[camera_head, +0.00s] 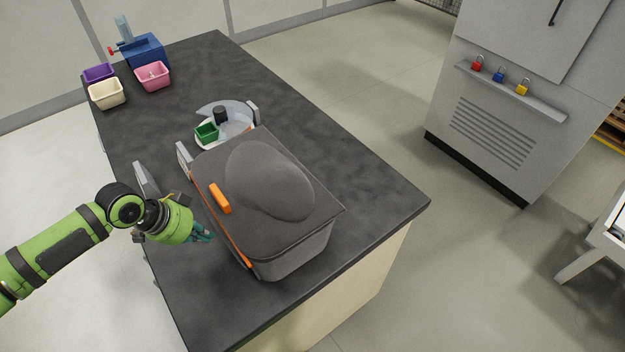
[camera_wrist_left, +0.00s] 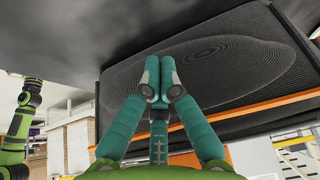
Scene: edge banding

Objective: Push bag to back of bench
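A dark grey bag (camera_head: 290,225) with a domed top, an orange handle and orange trim lies on the dark bench top (camera_head: 375,205), toward its near end. In the left wrist view, the bag's ribbed dark face and orange strip (camera_wrist_left: 270,113) show behind my fingers. My left gripper (camera_head: 207,238) is just left of the bag's orange-trimmed side, low over the bench. Its teal fingers (camera_wrist_left: 160,82) are drawn together at the tips with nothing seen between them. I cannot tell whether they touch the bag. My right gripper is not in view.
The bench strip right of the bag is clear.

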